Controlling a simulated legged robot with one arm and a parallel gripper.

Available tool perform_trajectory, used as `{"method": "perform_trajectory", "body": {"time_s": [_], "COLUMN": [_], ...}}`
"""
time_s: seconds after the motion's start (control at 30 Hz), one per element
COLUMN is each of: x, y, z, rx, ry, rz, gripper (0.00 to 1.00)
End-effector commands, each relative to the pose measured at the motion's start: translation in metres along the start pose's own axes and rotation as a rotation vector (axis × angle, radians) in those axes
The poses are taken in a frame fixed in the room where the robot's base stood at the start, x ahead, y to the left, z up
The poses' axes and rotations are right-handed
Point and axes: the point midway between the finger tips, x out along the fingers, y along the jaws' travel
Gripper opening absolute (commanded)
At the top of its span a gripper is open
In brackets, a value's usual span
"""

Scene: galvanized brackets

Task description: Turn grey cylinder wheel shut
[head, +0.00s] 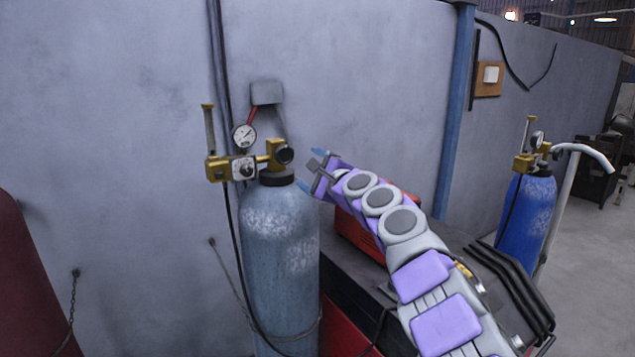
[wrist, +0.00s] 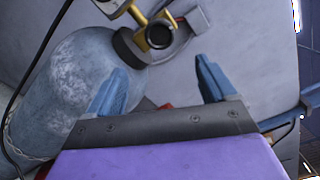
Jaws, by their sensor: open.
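The grey cylinder (head: 281,240) stands upright against the wall, its paint worn in patches. On its brass valve at the top sits a dark round wheel (head: 286,155), facing right toward my gripper. A brass regulator with gauges (head: 238,168) is attached at the left of the valve. My gripper (head: 313,168) is open and empty, a short way right of the wheel and not touching it. In the wrist view the wheel (wrist: 159,34) shows ahead of the two blue fingers (wrist: 162,84), just above the gap between them. The grey cylinder (wrist: 85,75) fills the left there.
A red box (head: 358,236) stands on a dark bench behind my arm. A blue cylinder (head: 527,215) with its own brass regulator stands on the right. A dark red cylinder (head: 25,285) is at the left edge. A hose hangs down in front of the grey cylinder.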

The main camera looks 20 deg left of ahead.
Motion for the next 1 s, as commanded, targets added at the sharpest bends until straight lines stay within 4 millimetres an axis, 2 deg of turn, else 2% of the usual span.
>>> {"method": "perform_trajectory", "body": {"time_s": [0.3, 0.83, 0.93, 1.0], "x": [-0.018, -0.021, -0.026, -0.033], "y": [0.002, 0.003, 0.000, -0.004], "z": [-0.003, -0.004, -0.013, -0.028], "rx": [-0.003, -0.005, -0.057, -0.134], "ry": [0.003, 0.007, 0.044, 0.103], "rz": [0.002, 0.006, 0.016, 0.036], "gripper": [0.84, 0.84, 0.84, 0.84]}}
